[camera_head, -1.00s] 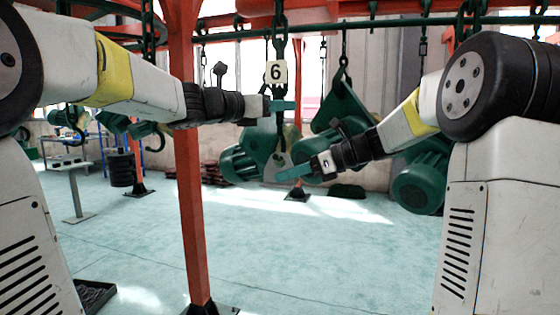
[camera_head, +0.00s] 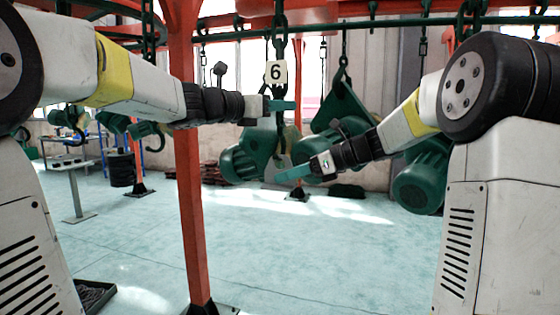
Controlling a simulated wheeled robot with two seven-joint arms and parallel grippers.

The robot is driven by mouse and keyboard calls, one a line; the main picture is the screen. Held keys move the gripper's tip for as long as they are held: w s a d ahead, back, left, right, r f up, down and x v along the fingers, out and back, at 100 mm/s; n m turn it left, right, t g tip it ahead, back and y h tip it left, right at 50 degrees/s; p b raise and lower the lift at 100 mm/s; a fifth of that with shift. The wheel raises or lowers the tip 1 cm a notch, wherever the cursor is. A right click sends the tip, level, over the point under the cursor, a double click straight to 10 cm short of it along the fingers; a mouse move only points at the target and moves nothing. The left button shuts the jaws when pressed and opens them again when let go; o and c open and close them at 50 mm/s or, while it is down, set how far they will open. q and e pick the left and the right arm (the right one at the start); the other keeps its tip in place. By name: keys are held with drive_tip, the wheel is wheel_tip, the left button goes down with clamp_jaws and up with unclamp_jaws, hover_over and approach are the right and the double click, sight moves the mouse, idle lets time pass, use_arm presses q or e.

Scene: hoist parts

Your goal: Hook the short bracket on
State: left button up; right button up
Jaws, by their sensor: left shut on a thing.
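A green angular bracket-like part (camera_head: 338,108) hangs from a chain to the right, behind my right arm. I cannot tell whether it is the short bracket.
A green motor-like hoist part (camera_head: 240,163) hangs behind the grippers, and another green motor (camera_head: 418,187) hangs at the right. An orange post (camera_head: 190,210) stands left of the grippers. Green hooks (camera_head: 148,131) hang at the far left. The floor (camera_head: 330,255) is open.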

drive_tip(key=shift+o, duration=0.6)
drive_tip(key=shift+f, duration=0.1)
drive_tip(key=v, duration=0.8)
idle(0.4)
